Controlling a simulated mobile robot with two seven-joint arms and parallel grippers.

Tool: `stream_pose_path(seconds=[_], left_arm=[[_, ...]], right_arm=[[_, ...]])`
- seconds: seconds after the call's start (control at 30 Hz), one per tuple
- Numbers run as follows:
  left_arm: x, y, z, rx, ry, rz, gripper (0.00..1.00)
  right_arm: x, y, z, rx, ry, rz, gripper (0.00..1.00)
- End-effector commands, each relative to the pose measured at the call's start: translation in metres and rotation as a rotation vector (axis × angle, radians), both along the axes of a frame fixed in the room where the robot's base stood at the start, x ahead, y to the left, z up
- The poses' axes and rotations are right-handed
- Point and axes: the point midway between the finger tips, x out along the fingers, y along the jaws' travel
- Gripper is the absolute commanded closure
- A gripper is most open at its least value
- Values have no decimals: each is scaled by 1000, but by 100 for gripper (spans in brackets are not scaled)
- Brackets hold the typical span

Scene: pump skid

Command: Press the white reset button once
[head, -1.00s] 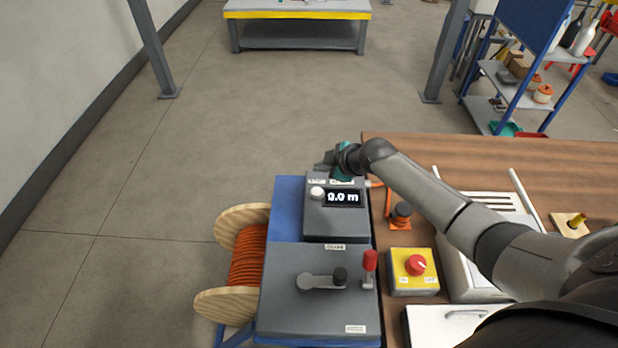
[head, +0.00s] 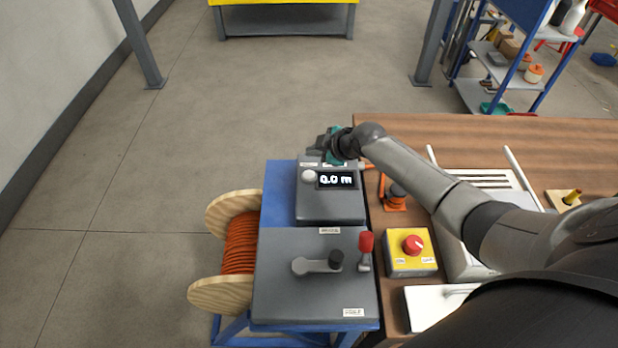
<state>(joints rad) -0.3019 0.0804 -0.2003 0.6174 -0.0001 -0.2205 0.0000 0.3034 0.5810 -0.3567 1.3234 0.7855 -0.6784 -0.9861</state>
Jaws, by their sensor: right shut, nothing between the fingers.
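The white reset button (head: 309,175) is a round knob on the grey counter box (head: 330,208), left of its lit display (head: 337,180), which reads 0.0 m. My right gripper (head: 317,146) is shut and empty. It is at the far edge of the box, just beyond the button in the picture, and appears apart from it. Its height above the box is hard to judge. My left gripper is out of view.
A larger grey box (head: 285,295) with a crank (head: 318,264) and red-tipped lever (head: 366,248) is nearer. An orange hose reel (head: 240,245) is left. A yellow box with a red knob (head: 413,245) sits on the wooden bench (head: 450,140) at right.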

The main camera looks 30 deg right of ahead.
Motion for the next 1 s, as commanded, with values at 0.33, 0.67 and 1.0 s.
stream_pose_path(seconds=[0.33,0.67,1.0], left_arm=[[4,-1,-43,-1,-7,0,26],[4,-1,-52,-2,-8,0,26],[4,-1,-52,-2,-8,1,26]], right_arm=[[0,0,-48,-1,1,-1,100],[0,0,-58,1,0,-1,100],[0,0,-57,0,0,0,100]])
